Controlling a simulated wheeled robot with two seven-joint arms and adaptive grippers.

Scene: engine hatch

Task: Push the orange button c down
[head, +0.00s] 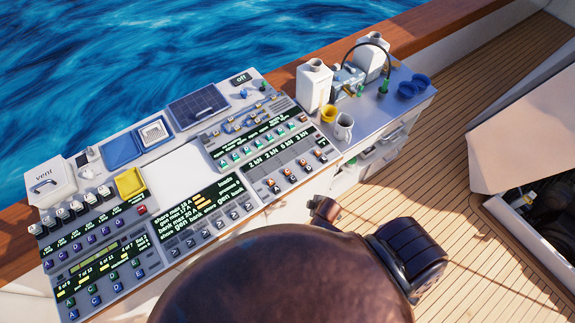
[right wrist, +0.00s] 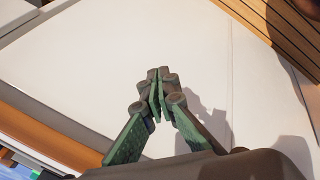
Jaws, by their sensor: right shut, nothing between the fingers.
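The small orange buttons (head: 289,179) sit in a row on the right part of the console, below a dark display with kN readings. Their letters are too small for me to tell which one is c, and I cannot tell whether any is pressed down. My right gripper (right wrist: 160,88) shows in the right wrist view with its green fingers together and nothing between them. It is over a plain white surface, with no button near it in that view. My right gripper cannot be made out in the head view. My left gripper is not in view.
The console (head: 172,170) also carries green, blue and grey buttons and a yellow cover (head: 129,182). To its right a counter holds white canisters (head: 314,85), a yellow cup (head: 328,114), a mug (head: 343,127) and blue cups (head: 408,90). Planked deck lies at the right.

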